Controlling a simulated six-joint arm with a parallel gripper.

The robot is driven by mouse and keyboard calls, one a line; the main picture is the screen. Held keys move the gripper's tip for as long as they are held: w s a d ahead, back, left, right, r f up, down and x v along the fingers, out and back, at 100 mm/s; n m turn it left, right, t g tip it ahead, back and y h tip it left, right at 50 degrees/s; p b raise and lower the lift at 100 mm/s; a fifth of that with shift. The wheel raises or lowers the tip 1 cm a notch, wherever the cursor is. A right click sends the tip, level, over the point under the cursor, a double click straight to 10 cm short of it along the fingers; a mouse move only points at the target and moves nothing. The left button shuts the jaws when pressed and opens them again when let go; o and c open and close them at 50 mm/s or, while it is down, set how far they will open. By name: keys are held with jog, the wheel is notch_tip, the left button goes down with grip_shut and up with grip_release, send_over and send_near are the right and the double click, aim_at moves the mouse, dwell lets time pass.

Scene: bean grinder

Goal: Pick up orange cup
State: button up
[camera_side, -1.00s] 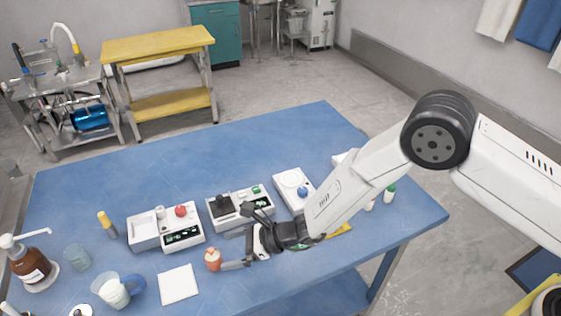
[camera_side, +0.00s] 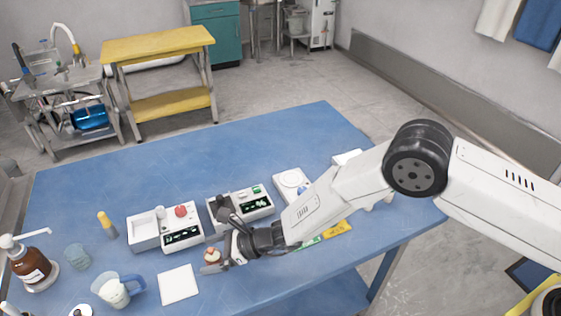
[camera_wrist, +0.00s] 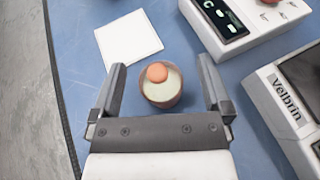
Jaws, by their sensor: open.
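The orange cup (camera_side: 212,256) stands upright on the blue table, to the right of the white square pad. In the wrist view the cup (camera_wrist: 161,86) has a pale top with an orange knob and sits between my two fingers. My gripper (camera_wrist: 160,85) is open, with one finger on each side of the cup and a gap visible on both sides. In the side view my gripper (camera_side: 213,257) reaches in low from the right, and its fingers partly hide the cup.
The white pad (camera_side: 178,284) lies beside the cup. White machines (camera_side: 166,227) (camera_side: 240,205) stand just behind it. A blue-handled jug (camera_side: 115,290), a glass beaker (camera_side: 76,257) and a brown pump bottle (camera_side: 30,265) stand at the left. The far part of the table (camera_side: 230,150) is clear.

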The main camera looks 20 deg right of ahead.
jog(key=shift+c, duration=0.2)
dwell(0.3)
grip_shut()
jog(key=shift+r, duration=0.1)
jog(key=shift+r, duration=0.65)
jog(key=s+d+r, duration=0.8)
jog(key=s+r, duration=0.3)
jog(key=shift+d+r, duration=0.2)
jog(key=shift+r, duration=0.05)
dwell(0.6)
